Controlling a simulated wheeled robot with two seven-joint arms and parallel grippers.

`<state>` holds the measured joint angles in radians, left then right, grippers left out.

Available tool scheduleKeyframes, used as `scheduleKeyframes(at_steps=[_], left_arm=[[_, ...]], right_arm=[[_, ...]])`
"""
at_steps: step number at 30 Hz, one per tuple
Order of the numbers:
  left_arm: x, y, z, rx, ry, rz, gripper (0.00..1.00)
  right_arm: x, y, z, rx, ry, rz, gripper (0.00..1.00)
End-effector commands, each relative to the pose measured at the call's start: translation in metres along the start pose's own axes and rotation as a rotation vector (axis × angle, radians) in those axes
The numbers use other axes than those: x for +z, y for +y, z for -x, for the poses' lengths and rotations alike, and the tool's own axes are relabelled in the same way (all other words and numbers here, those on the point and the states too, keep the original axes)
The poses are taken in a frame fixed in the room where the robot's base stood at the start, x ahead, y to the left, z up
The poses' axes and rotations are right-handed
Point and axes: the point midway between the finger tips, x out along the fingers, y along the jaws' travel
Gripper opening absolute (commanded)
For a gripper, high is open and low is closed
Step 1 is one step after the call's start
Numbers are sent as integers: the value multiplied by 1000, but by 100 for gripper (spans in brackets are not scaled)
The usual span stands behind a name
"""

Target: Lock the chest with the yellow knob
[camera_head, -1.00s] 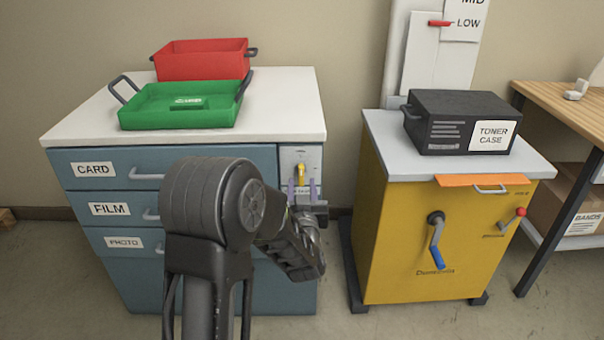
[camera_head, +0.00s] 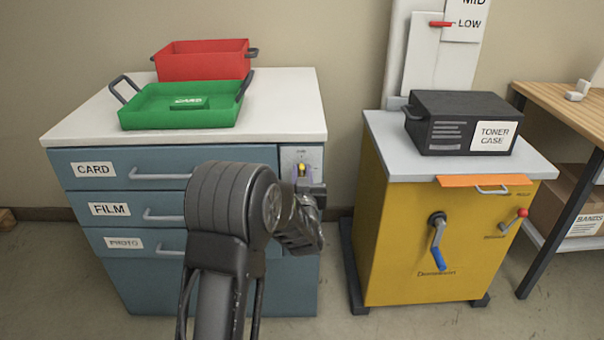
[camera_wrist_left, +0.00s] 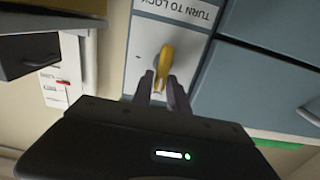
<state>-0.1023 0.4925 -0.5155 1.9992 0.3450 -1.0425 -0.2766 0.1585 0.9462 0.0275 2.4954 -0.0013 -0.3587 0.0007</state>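The chest (camera_head: 190,270) is a blue drawer cabinet with a white top, at the left in the head view. Its yellow knob (camera_head: 301,169) sits on a pale lock panel at the upper right of its front. In the left wrist view the knob (camera_wrist_left: 164,62) stands below upside-down "TURN TO LOCK" lettering. My left gripper (camera_wrist_left: 161,80) is at the knob, with its two fingers close on either side of the knob's near end; it looks shut on it. In the head view my left arm hides part of the drawers and most of the fingers. My right gripper is not in view.
A green tray (camera_head: 150,122) and a red bin (camera_head: 200,66) stand on the chest. To the right, a yellow cabinet (camera_head: 385,240) has a blue-handled crank (camera_head: 438,250) and carries a black toner case (camera_head: 440,139). A floor gap separates the cabinets.

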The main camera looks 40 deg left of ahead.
Motion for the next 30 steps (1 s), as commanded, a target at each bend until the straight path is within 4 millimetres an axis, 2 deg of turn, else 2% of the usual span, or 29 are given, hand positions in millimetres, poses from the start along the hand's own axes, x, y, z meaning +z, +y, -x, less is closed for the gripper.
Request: scheduleKeyframes(at_steps=[1, 7, 22, 30], left_arm=[[0, 0, 0, 0, 0, 0, 15], [0, 0, 0, 0, 0, 0, 0], [0, 0, 0, 0, 0, -7, 0], [0, 2, 0, 1, -1, -78, 0]], right_arm=[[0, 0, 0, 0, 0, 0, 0], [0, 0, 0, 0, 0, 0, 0], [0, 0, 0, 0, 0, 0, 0], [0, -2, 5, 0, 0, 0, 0]])
